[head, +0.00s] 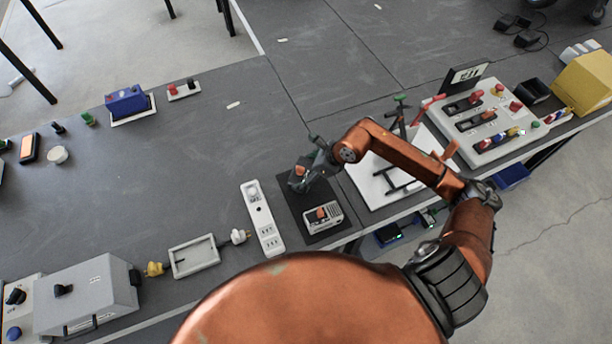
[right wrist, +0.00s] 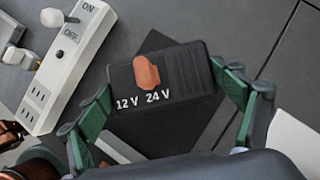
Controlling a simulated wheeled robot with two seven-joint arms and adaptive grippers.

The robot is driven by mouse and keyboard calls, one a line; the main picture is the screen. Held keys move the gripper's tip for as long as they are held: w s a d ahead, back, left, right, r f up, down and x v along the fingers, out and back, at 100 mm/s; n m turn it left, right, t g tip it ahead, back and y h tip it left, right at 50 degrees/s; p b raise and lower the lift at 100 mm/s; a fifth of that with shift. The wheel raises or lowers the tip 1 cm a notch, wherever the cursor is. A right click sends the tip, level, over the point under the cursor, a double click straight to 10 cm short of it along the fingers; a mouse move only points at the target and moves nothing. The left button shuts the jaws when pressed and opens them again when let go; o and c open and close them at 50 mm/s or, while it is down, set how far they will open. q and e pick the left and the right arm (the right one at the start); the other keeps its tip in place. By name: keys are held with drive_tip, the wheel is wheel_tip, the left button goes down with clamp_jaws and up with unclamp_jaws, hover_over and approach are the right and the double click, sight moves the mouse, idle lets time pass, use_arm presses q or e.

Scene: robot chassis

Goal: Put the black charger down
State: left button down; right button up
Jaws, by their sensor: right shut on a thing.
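The black charger (right wrist: 185,97), marked 12 V and 24 V with an orange switch, sits between the green fingers of my right gripper (right wrist: 160,80) in the right wrist view. In the head view the charger (head: 297,183) shows at the far end of a dark mat (head: 330,234), with my right gripper (head: 312,166) shut on it from the right. I cannot tell whether its underside touches the mat. My left gripper is not in view.
A grey device with a red switch (head: 334,212) lies on the mat's near part. A white power strip (head: 262,215) stands just left of the mat. A white board with a black frame (head: 370,185) lies to the right. The table's middle left is clear.

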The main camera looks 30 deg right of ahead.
sight(306, 176)
drive_tip(key=shift+w+d+f, duration=0.2)
drive_tip(key=shift+d+f, duration=0.15)
drive_tip(key=shift+f, duration=1.65)
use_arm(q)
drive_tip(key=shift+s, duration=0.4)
use_arm(e)
drive_tip(key=o, duration=1.5)
drive_tip(key=shift+c, duration=0.2)
drive_tip(key=shift+d, duration=0.1)
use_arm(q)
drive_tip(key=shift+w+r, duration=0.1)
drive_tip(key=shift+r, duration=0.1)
use_arm(e)
drive_tip(key=v, duration=1.2)
